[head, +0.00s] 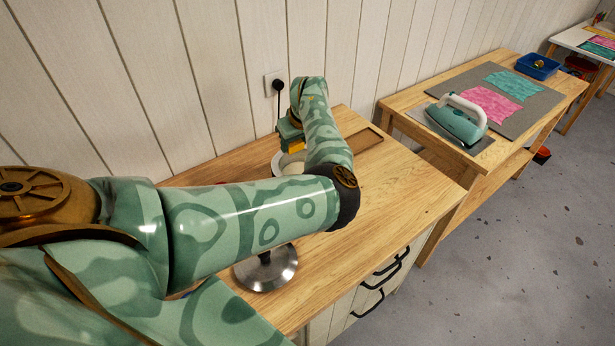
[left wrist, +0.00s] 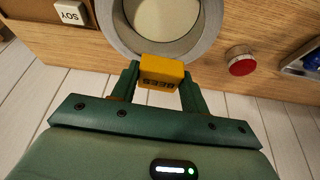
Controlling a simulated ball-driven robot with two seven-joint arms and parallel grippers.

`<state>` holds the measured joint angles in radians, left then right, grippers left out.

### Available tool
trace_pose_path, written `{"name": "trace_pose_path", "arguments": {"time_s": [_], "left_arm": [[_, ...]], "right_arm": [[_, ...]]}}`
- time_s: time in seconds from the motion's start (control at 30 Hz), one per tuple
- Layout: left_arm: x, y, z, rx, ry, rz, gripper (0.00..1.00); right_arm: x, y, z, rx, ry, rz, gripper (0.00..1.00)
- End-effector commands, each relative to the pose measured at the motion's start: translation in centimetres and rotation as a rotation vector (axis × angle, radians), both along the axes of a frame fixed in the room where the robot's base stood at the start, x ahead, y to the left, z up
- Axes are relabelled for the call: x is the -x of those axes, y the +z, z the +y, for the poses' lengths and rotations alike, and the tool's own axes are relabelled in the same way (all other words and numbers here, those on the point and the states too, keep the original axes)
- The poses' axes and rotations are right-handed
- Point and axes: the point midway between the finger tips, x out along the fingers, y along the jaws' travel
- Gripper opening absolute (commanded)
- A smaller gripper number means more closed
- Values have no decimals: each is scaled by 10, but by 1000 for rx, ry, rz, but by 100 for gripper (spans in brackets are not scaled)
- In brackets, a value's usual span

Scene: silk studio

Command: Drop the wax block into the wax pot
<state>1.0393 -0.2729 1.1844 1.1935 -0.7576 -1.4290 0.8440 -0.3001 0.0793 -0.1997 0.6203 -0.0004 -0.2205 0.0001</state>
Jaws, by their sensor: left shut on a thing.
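The yellow wax block, marked BEES (left wrist: 162,73), is between the two green fingers of my left gripper (left wrist: 160,80), which is shut on it. The wax pot (left wrist: 203,42) is a round grey vessel with pale cream contents. In the left wrist view the block overlaps the pot's near rim; whether they touch I cannot tell. In the head view the pot (head: 277,163) is partly hidden behind my left forearm, and a bit of the yellow block (head: 297,147) shows above it beside my green gripper. My right gripper is not in view.
A white block marked SOY (left wrist: 70,12) and a red button (left wrist: 241,66) flank the pot on the wooden counter. A shallow wooden tray (head: 372,134) lies behind my arm. A round metal base (head: 268,274) stands nearer. An iron (head: 456,122) rests on the table at right.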

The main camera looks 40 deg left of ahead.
Motion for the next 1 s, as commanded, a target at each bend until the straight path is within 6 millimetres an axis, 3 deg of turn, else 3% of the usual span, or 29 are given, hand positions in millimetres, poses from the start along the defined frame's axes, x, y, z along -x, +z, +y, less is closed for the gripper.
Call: {"name": "trace_pose_path", "arguments": {"time_s": [0.03,0.07,0.13,0.17,0.43,0.57,0.87,1.0], "left_arm": [[0,1,0,0,0,0,23],[0,1,0,0,0,0,48],[0,1,0,0,0,0,67],[0,1,0,0,0,0,70],[0,1,0,0,0,0,70],[1,12,-4,0,1,-2,70],[11,82,-32,0,1,-4,70],[16,115,-42,-4,-1,0,70]], "right_arm": [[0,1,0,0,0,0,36],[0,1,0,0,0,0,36],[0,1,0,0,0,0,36],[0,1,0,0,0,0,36],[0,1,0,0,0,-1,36],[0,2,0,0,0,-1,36],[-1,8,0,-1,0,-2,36],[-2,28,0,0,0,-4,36]]}}
